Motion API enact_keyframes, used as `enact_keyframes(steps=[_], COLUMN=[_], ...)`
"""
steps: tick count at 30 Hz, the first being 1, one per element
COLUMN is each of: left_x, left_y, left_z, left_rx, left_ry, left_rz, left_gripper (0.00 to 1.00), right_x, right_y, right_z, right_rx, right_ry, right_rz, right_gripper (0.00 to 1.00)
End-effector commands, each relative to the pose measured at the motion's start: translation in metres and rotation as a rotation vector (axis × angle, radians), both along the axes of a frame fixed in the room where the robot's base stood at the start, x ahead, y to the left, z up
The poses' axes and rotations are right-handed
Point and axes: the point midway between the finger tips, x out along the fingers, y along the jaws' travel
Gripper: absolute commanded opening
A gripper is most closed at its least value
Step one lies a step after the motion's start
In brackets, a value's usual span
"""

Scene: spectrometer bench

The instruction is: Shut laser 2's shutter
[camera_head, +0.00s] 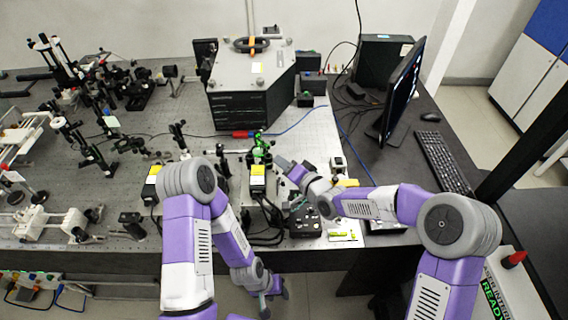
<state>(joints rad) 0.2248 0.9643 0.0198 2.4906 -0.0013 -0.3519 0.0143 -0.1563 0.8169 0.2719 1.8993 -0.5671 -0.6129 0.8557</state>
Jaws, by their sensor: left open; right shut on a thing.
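Two black boxes with yellow labels stand near the bench's front, one at the left (152,185) and one in the middle (258,185). They look like lasers, but I cannot read which is laser 2. A green-lit mount (261,146) stands just behind the middle box. My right gripper (281,163) is beside the middle box and mount, shut on a small part that its own fingers mostly hide. I cannot make out the shutter or its position. My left gripper (274,292) hangs open and empty, low in front of the bench edge.
A large dark instrument (252,105) stands behind. Optics mounts (75,150) crowd the bench's left. A black control box (304,222) and cables lie near the front edge. A monitor (401,92) and keyboard (444,162) stand at the right.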

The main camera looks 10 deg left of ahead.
Motion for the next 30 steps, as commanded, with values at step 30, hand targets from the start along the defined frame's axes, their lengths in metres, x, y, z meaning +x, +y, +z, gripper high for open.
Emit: enact_keyframes(steps=[30], left_x=[0.000], left_y=[0.000], left_z=[0.027], left_rx=[0.000], left_ry=[0.000], left_rz=[0.000], left_gripper=[0.44], right_x=[-0.011], right_y=[0.034], right_z=[0.037], right_rx=[-0.638], right_ry=[-0.187], right_rz=[0.006], right_gripper=[0.00])
